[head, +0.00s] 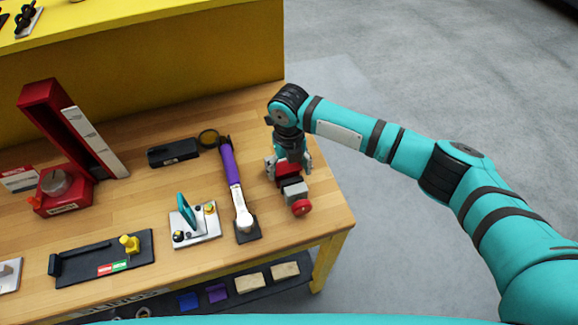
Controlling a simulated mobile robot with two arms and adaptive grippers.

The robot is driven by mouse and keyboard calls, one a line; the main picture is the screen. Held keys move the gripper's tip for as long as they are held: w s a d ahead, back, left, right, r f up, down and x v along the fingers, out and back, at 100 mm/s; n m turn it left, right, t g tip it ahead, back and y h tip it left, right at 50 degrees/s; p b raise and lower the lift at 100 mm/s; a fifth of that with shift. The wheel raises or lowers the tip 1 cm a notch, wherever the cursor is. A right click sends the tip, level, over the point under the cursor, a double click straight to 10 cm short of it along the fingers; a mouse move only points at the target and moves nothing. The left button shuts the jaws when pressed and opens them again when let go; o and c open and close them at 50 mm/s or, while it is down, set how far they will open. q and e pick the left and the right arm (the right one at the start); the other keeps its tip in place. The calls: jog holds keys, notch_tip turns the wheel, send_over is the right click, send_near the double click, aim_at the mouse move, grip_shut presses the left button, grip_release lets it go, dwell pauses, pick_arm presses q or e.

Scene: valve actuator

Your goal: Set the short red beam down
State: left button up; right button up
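My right gripper (289,166) points down over the right end of the wooden workbench (325,200). Its two fingers stand on either side of a short red beam (288,171) and appear closed on it. The beam's upper part is hidden by the gripper. A grey block (294,190) and a round red end piece (301,207) show in line with it, towards the bench's front edge. I cannot tell whether these are joined to the beam or whether it touches the bench top. My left gripper is not in view.
A purple-handled tool (231,165) lies just left of the gripper. A plate with a teal lever (186,212), a black tray with a yellow knob (100,262) and a tall red stand (62,120) are farther left. Bare bench lies right of the gripper, up to the edge.

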aim_at(289, 171)
jog(key=o, duration=0.3)
notch_tip(289, 171, up, 12)
dwell(0.6)
dwell(0.4)
